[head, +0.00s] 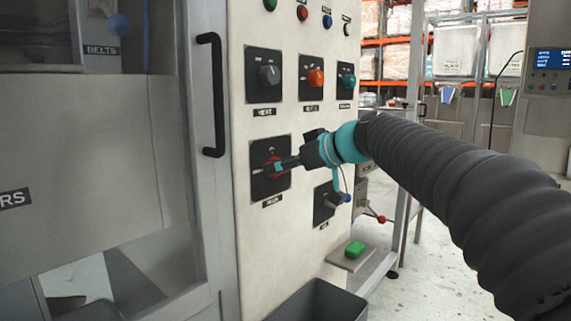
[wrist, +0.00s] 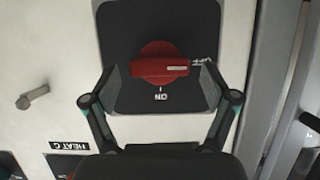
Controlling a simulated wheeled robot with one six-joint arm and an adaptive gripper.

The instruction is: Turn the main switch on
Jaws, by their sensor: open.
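The main switch (head: 272,168) appears to be the red rotary knob on a black plate low on the panel, partly hidden by my gripper in the head view. Its label is too blurred to read there. In the wrist view the red knob (wrist: 152,68) is centred on its plate (wrist: 125,30). Its white mark points right, toward the OFF lettering; ON is printed below the knob. My gripper (head: 281,165) is at the knob. In the wrist view its open fingers (wrist: 160,78) stand on either side of the knob, with gaps visible; I cannot tell the depth.
Above are a grey knob (head: 269,75), an orange-red knob (head: 316,77) and a teal knob (head: 348,81). A blue-tipped lever (head: 346,198) sits below right. A green button (head: 354,249) and grey bin (head: 322,302) are lower. A black door handle (head: 212,95) stands left.

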